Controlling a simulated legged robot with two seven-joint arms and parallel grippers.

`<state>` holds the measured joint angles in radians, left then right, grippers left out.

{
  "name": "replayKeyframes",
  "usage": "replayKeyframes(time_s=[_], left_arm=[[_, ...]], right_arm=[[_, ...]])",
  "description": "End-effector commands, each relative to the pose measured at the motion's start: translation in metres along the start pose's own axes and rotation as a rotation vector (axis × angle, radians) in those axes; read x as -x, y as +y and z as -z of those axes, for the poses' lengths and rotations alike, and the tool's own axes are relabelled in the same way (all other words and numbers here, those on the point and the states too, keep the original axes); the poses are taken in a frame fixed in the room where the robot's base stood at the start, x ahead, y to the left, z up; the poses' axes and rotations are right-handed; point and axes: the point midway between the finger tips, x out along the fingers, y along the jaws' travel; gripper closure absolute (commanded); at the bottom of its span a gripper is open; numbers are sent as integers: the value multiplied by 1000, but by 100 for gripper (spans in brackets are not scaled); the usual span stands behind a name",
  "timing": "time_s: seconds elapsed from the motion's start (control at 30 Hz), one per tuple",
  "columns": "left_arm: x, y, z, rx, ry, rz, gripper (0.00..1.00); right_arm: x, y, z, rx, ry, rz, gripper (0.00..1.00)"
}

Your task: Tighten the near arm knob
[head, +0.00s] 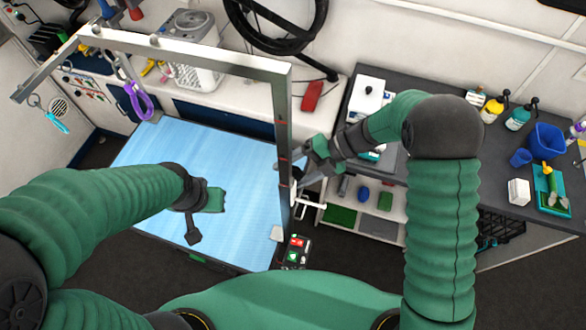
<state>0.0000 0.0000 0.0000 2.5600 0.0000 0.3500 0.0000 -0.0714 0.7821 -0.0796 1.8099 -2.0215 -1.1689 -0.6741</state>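The metal grooming arm has a near upright post (283,130) at the right edge of the blue table (235,150), with a top bar (190,52) running to the upper left. A pale handle-like part (312,204) sticks out right of the post's foot; I cannot tell for sure if it is the knob. My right gripper (302,172) is beside the lower post, just above that part. Its fingertips are partly hidden, and contact is unclear. My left gripper (204,222) hangs over the table, pointing down, with nothing visible in it; its finger gap is unclear.
A purple loop (138,101) and a teal item (55,122) hang from the bar. A control box with red and green buttons (295,250) sits by the table's near right corner. A dark counter (440,180) with bottles and a blue bucket (546,140) stands at right.

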Motion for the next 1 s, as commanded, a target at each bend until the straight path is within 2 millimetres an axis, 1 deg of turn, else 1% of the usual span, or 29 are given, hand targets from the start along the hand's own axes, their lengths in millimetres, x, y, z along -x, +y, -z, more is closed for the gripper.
replayKeyframes(time_s=[0.03, 0.07, 0.37, 0.47, 0.57, 0.67, 0.8, 0.9, 1.0], left_arm=[[0, 0, 0, 0, 0, 0, 100], [0, 0, 0, 0, 0, 0, 100], [0, 0, 0, 0, 0, 0, 100], [-4, 0, -1, 0, 0, 0, 100], [-11, 0, -3, 0, 0, 0, 100], [-20, 0, -5, 0, 0, 0, 100], [-31, 0, -7, 0, 0, 0, 100], [-37, 0, -9, 0, 0, 0, 100], [-41, 0, -10, 0, 0, 0, 100]], right_arm=[[0, 1, 0, 1, -1, -1, 24], [0, 1, 0, 2, -1, -2, 20], [2, 3, 0, 5, -4, -5, 20], [11, 2, -2, 6, -8, -6, 20], [30, 1, -3, 7, -10, -6, 20], [58, 0, -4, 6, -10, -5, 20], [100, -1, -4, 6, -10, -4, 20], [128, -1, -4, 5, -8, -4, 20], [149, 0, -3, 4, -6, -4, 20]])
